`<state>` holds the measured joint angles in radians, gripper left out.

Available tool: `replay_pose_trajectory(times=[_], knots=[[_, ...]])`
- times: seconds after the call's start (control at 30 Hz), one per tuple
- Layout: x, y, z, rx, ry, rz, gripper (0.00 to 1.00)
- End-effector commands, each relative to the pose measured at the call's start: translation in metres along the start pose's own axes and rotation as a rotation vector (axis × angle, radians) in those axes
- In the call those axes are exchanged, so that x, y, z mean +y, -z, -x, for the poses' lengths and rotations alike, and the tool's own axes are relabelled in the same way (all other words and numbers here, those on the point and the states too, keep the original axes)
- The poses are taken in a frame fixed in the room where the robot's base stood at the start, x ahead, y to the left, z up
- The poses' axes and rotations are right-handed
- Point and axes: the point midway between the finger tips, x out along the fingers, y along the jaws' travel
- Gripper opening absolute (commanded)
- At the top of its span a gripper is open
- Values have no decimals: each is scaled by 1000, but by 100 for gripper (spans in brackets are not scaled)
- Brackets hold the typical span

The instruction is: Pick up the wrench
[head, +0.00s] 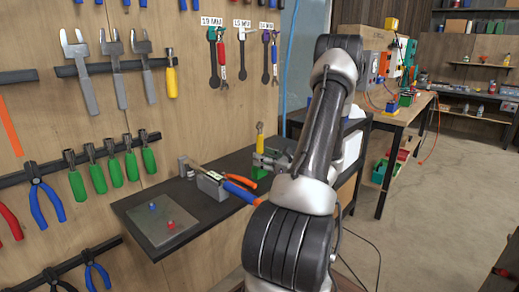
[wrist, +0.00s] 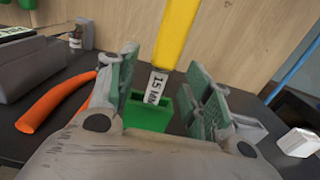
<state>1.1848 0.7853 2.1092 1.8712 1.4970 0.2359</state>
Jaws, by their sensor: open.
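A yellow upright tool, likely the wrench (head: 260,141), stands in a small green holder (head: 263,171) on the dark shelf. In the wrist view the yellow part (wrist: 177,32) rises above a white label reading 15 MM (wrist: 157,88), with the green holder (wrist: 150,115) below. Its top is out of the wrist view, so I cannot make out its head. My gripper (wrist: 165,84) is open and empty, its two green-padded fingers to the left and right of the yellow tool. In the head view my gripper (head: 271,160) is low by the holder, partly hidden by my arm.
Pliers with orange handles (wrist: 52,102) lie left of my gripper, near a grey block (wrist: 38,66). A white box (wrist: 298,142) is at the right. Labelled wrenches (head: 217,56) hang on the wooden wall. A grey plate (head: 164,222) lies at the shelf's near end.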

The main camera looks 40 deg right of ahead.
Motion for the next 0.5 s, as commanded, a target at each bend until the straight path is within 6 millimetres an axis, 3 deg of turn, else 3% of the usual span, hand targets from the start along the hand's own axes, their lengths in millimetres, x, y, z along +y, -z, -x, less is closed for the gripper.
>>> replay_pose_trajectory(times=[0.13,0.4,0.43,0.5], knots=[[1,0,-21,0,-3,0,50],[0,0,-26,1,-1,0,50],[0,0,-26,1,-1,0,48],[0,0,-26,1,-1,0,35]])
